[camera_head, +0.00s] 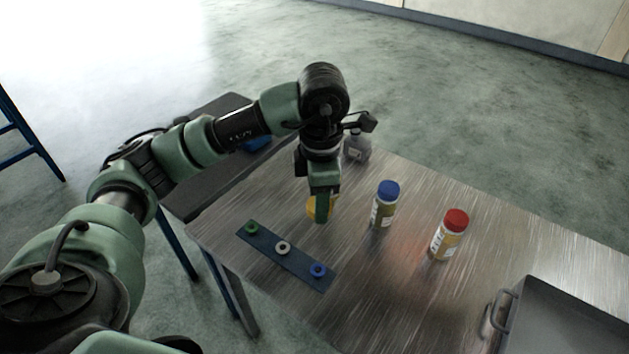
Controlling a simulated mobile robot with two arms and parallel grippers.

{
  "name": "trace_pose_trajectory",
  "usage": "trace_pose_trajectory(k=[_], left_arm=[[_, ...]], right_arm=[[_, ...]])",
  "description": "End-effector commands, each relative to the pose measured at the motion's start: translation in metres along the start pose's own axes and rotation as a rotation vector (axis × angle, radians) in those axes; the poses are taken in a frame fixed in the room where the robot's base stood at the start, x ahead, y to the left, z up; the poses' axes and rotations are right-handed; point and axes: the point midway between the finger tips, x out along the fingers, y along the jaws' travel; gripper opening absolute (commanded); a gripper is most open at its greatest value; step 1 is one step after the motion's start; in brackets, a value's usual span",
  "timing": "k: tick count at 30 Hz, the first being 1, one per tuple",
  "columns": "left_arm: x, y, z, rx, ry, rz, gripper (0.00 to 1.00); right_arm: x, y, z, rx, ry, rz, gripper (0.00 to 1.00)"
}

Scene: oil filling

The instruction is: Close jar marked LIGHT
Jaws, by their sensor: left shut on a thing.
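My left gripper (320,217) points down over the table, left of the blue-capped jar. It is shut on a yellow thing (311,208), which is mostly hidden behind the fingers, so its shape is unclear. A jar with a blue cap (384,206) and a jar with a red cap (449,236) stand upright to the right of the gripper. A grey jar (357,147) stands farther back, partly hidden by the arm. The labels are too small to read, so I cannot tell which jar is marked LIGHT. My right gripper is not in view.
A dark blue strip (302,267) with green, white and blue rings lies near the table's left edge. A grey metal case (560,320) with a handle stands at the front right. A darker surface adjoins at the left. The metal table (400,290) is bare at the front middle.

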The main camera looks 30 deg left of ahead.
Motion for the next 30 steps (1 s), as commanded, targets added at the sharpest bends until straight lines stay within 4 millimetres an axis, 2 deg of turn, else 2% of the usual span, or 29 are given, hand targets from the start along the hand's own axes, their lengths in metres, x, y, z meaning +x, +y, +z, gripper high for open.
trace_pose_trajectory(k=[3, 12, 18, 21, 24, 30], left_arm=[[0.005, -0.018, 0.0, 0.387, -0.001, -0.002, 0.06], [0.014, -0.06, -0.004, 1.381, -0.012, -0.007, 0.06], [0.019, -0.084, -0.009, 1.926, -0.024, -0.009, 0.06], [0.02, -0.091, -0.01, 2.103, -0.029, -0.008, 0.06], [0.021, -0.095, -0.011, 2.208, -0.033, -0.008, 0.06], [0.021, -0.098, -0.012, 2.262, -0.035, -0.007, 0.06]], right_arm=[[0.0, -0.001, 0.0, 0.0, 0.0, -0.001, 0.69], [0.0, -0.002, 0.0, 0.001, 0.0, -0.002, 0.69], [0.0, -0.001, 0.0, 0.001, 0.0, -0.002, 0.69], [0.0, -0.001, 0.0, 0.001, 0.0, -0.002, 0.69], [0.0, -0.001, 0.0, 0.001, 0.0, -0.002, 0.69], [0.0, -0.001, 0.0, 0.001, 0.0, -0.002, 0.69]])
